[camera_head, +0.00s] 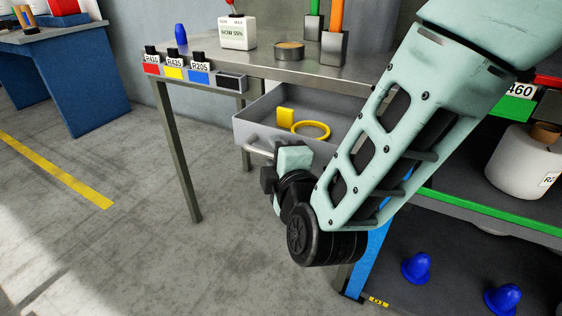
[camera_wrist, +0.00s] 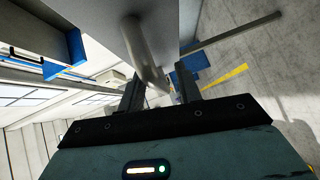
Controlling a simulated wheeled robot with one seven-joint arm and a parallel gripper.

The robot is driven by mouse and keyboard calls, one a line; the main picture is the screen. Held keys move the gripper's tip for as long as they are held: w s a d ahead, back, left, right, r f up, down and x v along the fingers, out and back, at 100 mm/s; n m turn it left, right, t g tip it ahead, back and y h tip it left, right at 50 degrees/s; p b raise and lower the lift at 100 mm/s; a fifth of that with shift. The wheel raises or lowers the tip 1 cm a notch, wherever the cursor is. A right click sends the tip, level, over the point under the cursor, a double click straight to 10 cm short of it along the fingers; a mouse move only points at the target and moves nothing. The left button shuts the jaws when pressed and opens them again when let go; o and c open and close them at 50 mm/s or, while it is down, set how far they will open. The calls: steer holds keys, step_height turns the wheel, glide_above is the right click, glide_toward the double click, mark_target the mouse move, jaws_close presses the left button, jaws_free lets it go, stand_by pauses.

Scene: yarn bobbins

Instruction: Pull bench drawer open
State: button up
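The bench drawer (camera_head: 258,128) is a grey tray, pulled out from under the metal-topped bench (camera_head: 268,68). A yellow block (camera_head: 285,117) and a yellow ring (camera_head: 311,130) lie in it. Its bar handle (camera_head: 258,149) is on the front face, and it also shows in the wrist view as a grey bent bar (camera_wrist: 146,55). My gripper (camera_head: 266,172) is at the handle, just in front of the drawer. In the wrist view my fingers (camera_wrist: 160,88) stand apart, with the bar close to the left finger and a gap at the right. My arm hides the drawer's right side.
Bench items include a white box (camera_head: 237,33), a round tin (camera_head: 289,51) and a blue bobbin (camera_head: 180,34). A shelf with a white spool (camera_head: 522,160) and blue cones (camera_head: 416,268) is at right. Floor at left is clear.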

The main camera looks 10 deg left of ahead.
steer(key=p+v, duration=0.7)
steer(key=v, duration=0.5)
steer(key=shift+a+r+p, duration=0.15)
steer(key=shift+r+p, duration=0.2)
steer(key=p+v, duration=0.1)
steer(key=p, duration=0.1)
steer(key=p+v, duration=0.2)
steer(key=p, duration=0.1)
steer(key=p+v, duration=0.2)
steer(key=p, duration=0.1)
steer(key=shift+s+f, duration=0.2)
steer(key=shift+f, duration=0.15)
